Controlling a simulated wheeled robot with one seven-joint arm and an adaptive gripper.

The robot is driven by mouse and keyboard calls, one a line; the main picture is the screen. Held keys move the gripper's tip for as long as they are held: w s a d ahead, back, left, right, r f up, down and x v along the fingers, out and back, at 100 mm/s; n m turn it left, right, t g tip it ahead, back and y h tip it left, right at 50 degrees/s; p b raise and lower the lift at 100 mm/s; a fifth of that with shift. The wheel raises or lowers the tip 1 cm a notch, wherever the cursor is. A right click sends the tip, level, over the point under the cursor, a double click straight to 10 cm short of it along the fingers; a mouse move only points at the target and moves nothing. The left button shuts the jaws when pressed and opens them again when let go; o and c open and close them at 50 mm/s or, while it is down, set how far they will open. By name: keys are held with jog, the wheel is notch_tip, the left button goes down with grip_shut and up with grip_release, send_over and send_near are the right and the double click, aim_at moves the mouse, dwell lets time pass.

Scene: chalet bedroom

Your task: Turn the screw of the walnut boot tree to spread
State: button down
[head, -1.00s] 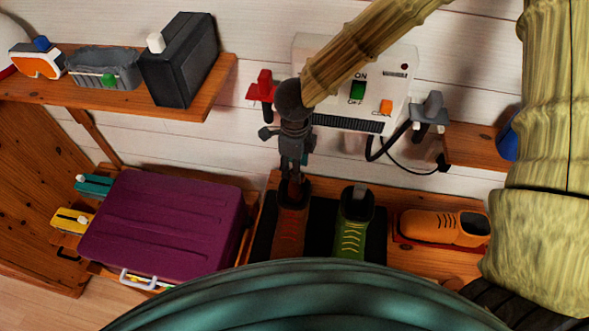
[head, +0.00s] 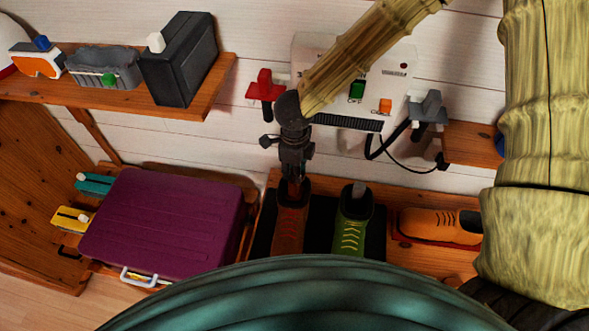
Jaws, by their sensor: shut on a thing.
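A brown boot (head: 289,228) with red laces stands on a dark mat on the low wooden bench. My gripper (head: 293,181) points down at the boot's top opening and is shut on the screw of the walnut boot tree there. The screw and the tree are mostly hidden by the fingers and the boot's collar, so how far the tree is spread cannot be seen. A green boot (head: 352,230) with yellow laces stands just to the right, with a pale grey knob (head: 359,189) showing at its top.
An orange shoe (head: 437,226) lies on a red tray at right. A purple suitcase (head: 165,224) fills the left side. A white wall unit (head: 402,68) with a green switch is behind my arm. A shelf (head: 205,93) holds a black box (head: 180,60) at upper left.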

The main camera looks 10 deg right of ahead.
jog(key=shift+m, duration=1.5)
dwell(0.4)
jog(key=c, duration=1.3)
grip_release()
jog(key=shift+r, duration=0.15)
notch_tip(320, 180, up, 12)
jog(key=shift+f, duration=0.15)
